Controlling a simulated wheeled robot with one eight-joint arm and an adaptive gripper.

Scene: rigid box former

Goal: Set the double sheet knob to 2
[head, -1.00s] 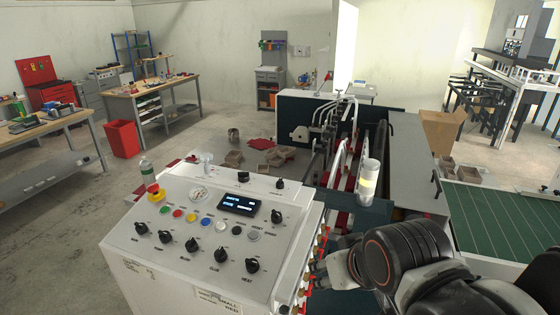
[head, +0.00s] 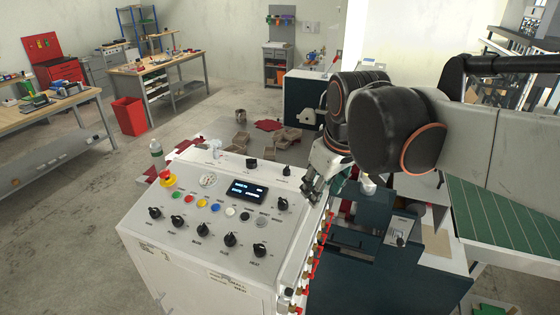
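The white control panel (head: 200,225) stands left of centre in the head view. Several black knobs sit on its sloped top: a front row including one knob (head: 230,239), one by the display (head: 281,203), and two at the back edge (head: 251,163) (head: 287,171). The labels are too small to tell which is the double sheet knob or where it points. My gripper (head: 308,191) is above the panel's right edge, pointing down and left, apart from the knob by the display. Its fingers are small and partly overlapped, so their opening is unclear.
The lit display (head: 247,190), coloured buttons and a red-and-yellow emergency stop (head: 167,179) share the panel. A bottle (head: 157,155) stands behind its left corner. Red-tipped brass fittings (head: 318,250) line its right side. Dark machine parts stand to the right; open floor lies to the left.

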